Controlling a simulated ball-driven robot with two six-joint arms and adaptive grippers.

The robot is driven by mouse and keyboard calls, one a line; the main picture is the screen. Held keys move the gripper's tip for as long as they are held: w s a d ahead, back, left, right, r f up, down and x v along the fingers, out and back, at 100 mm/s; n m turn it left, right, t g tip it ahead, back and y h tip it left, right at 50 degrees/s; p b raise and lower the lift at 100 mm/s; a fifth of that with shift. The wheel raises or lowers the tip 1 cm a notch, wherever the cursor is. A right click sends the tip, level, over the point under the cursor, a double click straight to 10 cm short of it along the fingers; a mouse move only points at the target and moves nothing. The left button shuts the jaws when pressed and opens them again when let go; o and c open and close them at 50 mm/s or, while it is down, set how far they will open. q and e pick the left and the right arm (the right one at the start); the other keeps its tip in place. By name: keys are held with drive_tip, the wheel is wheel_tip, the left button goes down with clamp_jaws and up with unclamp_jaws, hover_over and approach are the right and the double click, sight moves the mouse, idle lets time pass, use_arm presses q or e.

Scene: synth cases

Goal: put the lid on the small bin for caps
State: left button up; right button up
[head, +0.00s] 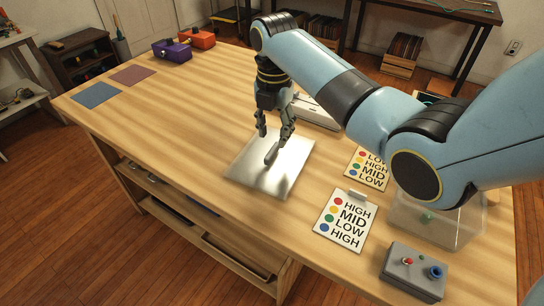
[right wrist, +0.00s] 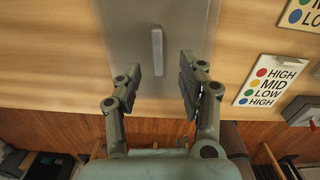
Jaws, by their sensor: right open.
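A flat silvery-grey lid (head: 247,177) with a bar handle (head: 272,154) lies on the wooden table near the middle. In the right wrist view, the lid (right wrist: 180,20) and its upright-looking handle (right wrist: 157,50) show ahead of the fingers. My right gripper (head: 273,134) is open and empty, above the lid with its fingertips close to the handle; the right wrist view shows its two fingers (right wrist: 160,78) apart. A clear bin (head: 462,232) with a small green thing inside stands at the right, partly hidden by my right arm. My left gripper is not in view.
Cards with coloured dots (head: 345,220) lie between lid and bin. A grey box with knobs (head: 414,272) sits at the front right. Purple (head: 173,51) and red (head: 198,38) boxes and two mats (head: 93,95) are at the far left. The table left of the lid is clear.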

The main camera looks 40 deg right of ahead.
sight(272, 150)
drive_tip(key=shift+f, duration=0.4)
drive_tip(key=f, duration=0.3)
drive_tip(key=shift+a+f+b, duration=0.2)
drive_tip(key=shift+f+b, duration=0.15)
drive_tip(key=shift+f, duration=0.05)
drive_tip(key=shift+w+f, duration=0.1)
drive_tip(key=shift+f, duration=0.4)
drive_tip(key=shift+r, duration=0.1)
drive_tip(key=shift+c, duration=1.1)
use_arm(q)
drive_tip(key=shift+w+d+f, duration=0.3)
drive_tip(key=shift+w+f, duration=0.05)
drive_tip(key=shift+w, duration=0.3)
use_arm(e)
clamp_jaws()
